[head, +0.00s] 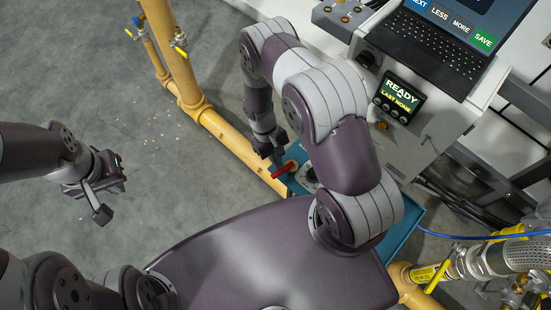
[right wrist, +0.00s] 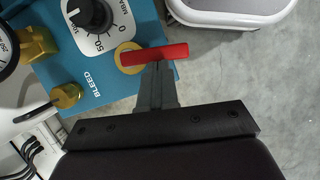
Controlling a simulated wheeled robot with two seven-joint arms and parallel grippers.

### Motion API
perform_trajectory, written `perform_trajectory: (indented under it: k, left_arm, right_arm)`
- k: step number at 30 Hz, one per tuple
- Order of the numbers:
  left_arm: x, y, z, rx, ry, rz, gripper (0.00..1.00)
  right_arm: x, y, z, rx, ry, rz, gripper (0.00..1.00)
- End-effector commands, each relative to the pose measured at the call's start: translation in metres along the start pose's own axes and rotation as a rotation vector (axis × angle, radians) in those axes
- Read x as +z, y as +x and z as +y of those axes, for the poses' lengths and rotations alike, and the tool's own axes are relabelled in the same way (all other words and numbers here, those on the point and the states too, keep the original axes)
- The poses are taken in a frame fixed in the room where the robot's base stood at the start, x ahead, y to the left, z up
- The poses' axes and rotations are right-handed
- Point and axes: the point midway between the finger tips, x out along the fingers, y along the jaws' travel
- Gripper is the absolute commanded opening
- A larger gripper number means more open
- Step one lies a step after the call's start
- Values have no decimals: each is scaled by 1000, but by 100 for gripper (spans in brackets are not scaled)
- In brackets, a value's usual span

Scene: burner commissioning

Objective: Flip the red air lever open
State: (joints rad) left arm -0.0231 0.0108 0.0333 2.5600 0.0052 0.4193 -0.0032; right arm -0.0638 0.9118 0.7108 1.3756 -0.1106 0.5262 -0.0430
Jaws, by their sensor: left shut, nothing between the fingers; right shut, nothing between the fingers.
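The red air lever (head: 284,169) sits on a round brass base at the edge of a blue panel (head: 301,178). In the right wrist view the red lever (right wrist: 154,54) lies nearly level across the brass base. My right gripper (right wrist: 155,68) is shut, with its fingertips right at the lever's lower side; I cannot tell whether they touch it. In the head view my right gripper (head: 275,158) is beside the lever, partly hidden by its own arm. My left gripper (head: 104,215) is shut and empty over the floor at the left.
A black knob (right wrist: 88,14) with a white dial is left of the lever, and a brass bleed knob (right wrist: 67,95) is lower left. A display (head: 398,97) reads READY, LAST NONE.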

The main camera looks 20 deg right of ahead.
Motion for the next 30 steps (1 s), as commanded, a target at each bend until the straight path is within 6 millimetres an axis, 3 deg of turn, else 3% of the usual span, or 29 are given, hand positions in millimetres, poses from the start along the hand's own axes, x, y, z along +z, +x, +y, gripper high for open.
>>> perform_trajectory:
  k: [9,15,21,30]
  left_arm:
    - [-1,-11,0,0,0,0,0]
    - [-2,-15,0,0,0,0,0]
    - [-2,-16,0,0,0,0,0]
    - [-2,-16,0,0,0,0,0]
  right_arm:
    - [-1,-72,0,2,0,7,0]
    - [-1,-108,-1,1,0,6,0]
    - [0,-122,-1,1,0,3,0]
    - [0,-123,-1,1,0,3,0]
